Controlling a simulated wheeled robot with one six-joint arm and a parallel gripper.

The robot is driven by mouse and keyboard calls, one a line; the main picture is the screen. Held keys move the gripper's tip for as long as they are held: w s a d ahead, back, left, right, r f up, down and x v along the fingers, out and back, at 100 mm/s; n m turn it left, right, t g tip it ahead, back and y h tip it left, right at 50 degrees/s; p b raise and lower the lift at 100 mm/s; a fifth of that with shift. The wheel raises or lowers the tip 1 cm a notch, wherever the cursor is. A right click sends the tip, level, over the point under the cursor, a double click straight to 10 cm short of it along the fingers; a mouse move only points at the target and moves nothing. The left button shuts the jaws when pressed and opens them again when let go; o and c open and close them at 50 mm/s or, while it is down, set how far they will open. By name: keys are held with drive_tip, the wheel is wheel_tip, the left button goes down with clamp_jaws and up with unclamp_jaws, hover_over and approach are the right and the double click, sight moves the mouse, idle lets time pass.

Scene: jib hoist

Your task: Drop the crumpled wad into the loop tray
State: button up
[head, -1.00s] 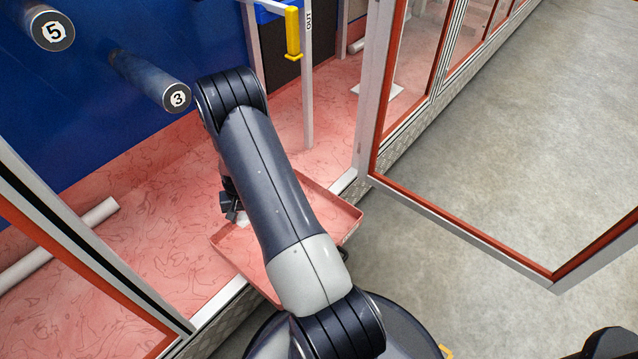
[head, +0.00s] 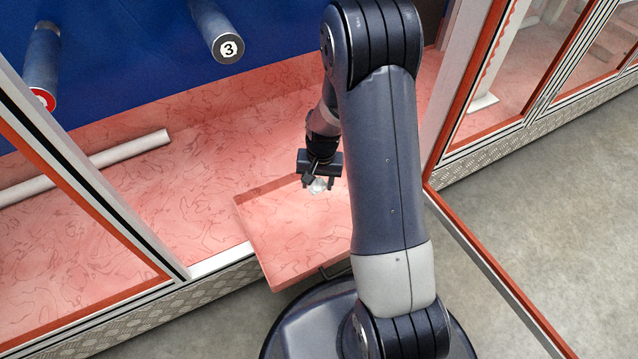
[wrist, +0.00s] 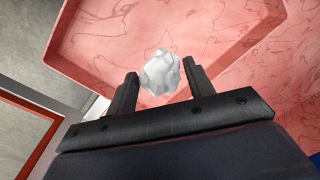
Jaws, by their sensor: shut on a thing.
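The crumpled wad (wrist: 160,72) is a small white, faceted lump. My gripper (wrist: 160,82) is shut on it, with one dark finger on each side in the wrist view. In the head view the wad (head: 318,186) shows pale at the tips of my gripper (head: 318,183). A shallow pink tray (head: 262,243) with raised walls, the likely loop tray, juts out over the front sill. The wad appears over the tray's back part in the head view; its height above the tray is unclear. My arm hides the tray's right side.
A pink marbled floor (head: 190,190) lies behind the tray, with a white tube (head: 130,150) at left. Posts, one marked 3 (head: 228,48), stick out from the blue wall. An open framed door (head: 500,285) stands at right.

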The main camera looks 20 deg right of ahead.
sight(319, 182)
wheel_tip(319, 182, down, 6)
drive_tip(key=b, duration=0.4)
drive_tip(key=shift+a, duration=0.1)
drive_tip(key=o, duration=1)
drive_tip(key=shift+r, duration=0.15)
drive_tip(key=r+p, duration=0.1)
drive_tip(key=r, duration=0.2)
drive_tip(key=r+p, duration=0.1)
drive_tip(key=r, duration=0.3)
drive_tip(key=r+p, duration=0.2)
drive_tip(key=r, duration=0.1)
drive_tip(key=shift+s+d+r, duration=0.2)
drive_tip(key=shift+d+r, duration=0.1)
drive_tip(key=shift+d, duration=0.1)
